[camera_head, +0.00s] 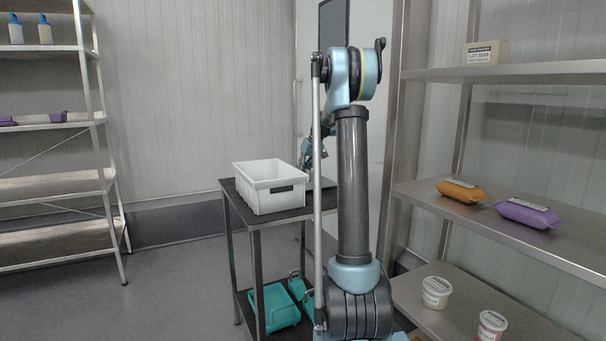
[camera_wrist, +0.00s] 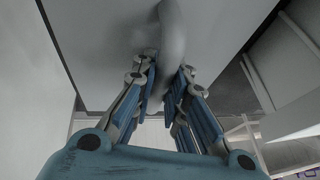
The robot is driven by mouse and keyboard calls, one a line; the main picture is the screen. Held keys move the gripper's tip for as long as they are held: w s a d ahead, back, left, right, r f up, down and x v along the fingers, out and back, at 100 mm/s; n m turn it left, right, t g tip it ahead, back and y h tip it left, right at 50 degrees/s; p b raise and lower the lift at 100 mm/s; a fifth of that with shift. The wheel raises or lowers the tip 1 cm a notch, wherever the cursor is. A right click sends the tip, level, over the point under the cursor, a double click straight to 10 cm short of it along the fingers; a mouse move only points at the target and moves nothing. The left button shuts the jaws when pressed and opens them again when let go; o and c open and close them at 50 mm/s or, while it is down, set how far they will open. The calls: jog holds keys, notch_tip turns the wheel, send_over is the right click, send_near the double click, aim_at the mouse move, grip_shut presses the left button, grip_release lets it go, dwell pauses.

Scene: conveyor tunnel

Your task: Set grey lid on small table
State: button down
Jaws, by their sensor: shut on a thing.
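The grey lid (camera_wrist: 100,45) fills the upper part of the wrist view as a flat plate with a curved handle (camera_wrist: 173,40). My gripper (camera_wrist: 168,88) is shut on that handle, with a finger on each side. In the head view my gripper (camera_head: 308,158) is mostly hidden behind my arm, just right of the white crate. A grey sliver of the lid (camera_head: 326,183) shows low beside my arm, over the right part of the small table (camera_head: 236,197). I cannot tell whether the lid touches the tabletop.
A white crate (camera_head: 262,207) stands on the tabletop's left part. Teal crates (camera_head: 279,308) sit on its lower shelf. A steel rack (camera_head: 500,212) with orange and purple bags stands at right. Another rack (camera_head: 60,185) is at left. The floor between is clear.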

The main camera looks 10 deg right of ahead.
jog(key=shift+f, duration=0.1)
jog(key=c, duration=1.6)
grip_release()
jog(key=v, duration=1.2)
